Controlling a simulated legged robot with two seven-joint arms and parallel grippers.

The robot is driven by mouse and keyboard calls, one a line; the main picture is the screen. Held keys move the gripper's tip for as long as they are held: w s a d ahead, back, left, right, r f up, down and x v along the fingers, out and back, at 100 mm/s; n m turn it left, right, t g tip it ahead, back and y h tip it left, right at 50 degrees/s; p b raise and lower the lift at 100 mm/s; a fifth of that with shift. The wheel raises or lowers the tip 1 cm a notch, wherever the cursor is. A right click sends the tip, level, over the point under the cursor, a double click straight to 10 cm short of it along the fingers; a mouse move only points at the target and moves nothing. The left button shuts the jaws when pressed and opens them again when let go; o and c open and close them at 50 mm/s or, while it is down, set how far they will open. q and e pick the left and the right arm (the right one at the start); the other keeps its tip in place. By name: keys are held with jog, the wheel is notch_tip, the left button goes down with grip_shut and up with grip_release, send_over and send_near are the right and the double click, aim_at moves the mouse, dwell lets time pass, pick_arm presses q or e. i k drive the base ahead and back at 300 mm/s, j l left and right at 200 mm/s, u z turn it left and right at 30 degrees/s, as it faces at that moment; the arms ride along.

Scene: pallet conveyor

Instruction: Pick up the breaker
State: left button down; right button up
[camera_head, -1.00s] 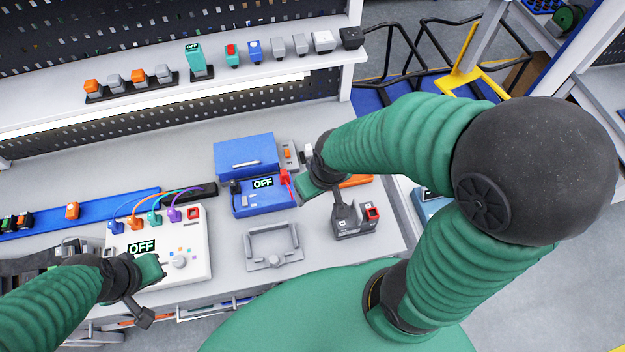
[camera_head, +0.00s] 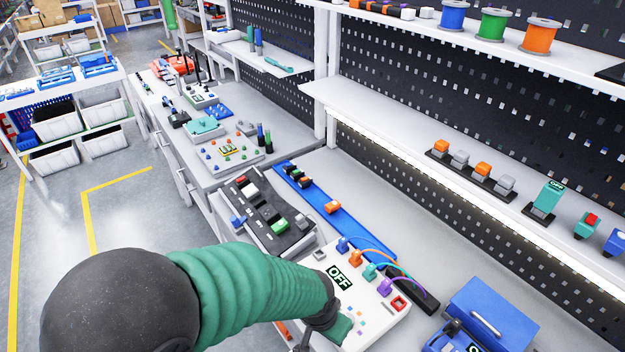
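Several small blocks that could be breakers are in view, and I cannot tell which one the task means. An orange block (camera_head: 332,207) and several dark blocks sit on a blue rail (camera_head: 355,233) on the bench. A dark tray (camera_head: 262,213) left of the rail holds black, white, red and green blocks. Orange and grey blocks (camera_head: 481,168) stand in a row on the shelf. My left gripper (camera_head: 342,330) is over the front of the white panel (camera_head: 372,312) marked OFF, right of the tray; its finger opening is hidden. My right gripper is out of view.
A blue box (camera_head: 487,310) stands right of the panel, and colored cables loop over the panel's back. A dark perforated wall (camera_head: 425,110) and shelves bound the bench behind. Another bench (camera_head: 215,165) with devices continues at the far left, beside open floor.

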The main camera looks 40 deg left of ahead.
aim_at(306, 184)
jog(key=u, duration=0.35)
jog(key=k+u, duration=0.15)
jog(key=u, duration=0.2)
jog(key=k+l+u, duration=0.1)
jog(key=u, duration=0.25)
jog(key=i, duration=0.25)
jog(key=k+z, duration=0.25)
jog(key=z, duration=0.2)
jog(key=k+l+z, duration=0.1)
jog(key=z, duration=0.35)
jog(key=i+j+z, duration=0.1)
jog(key=j+z, duration=0.9)
jog(key=j, duration=0.15)
jog(key=k+j+z, duration=0.1)
jog(key=j+z, duration=0.4)
jog(key=k+j+z, duration=0.2)
jog(key=j+z, duration=0.25)
jog(key=j, duration=0.15)
jog(key=k+j, duration=0.15)
jog(key=j, duration=0.25)
jog(key=k+j, duration=0.2)
jog(key=j, duration=0.2)
jog(key=k+j, duration=0.15)
jog(key=j, duration=0.25)
jog(key=k+j+z, duration=0.1)
jog(key=j, duration=0.3)
jog(key=k+j, duration=0.25)
jog(key=j, duration=0.15)
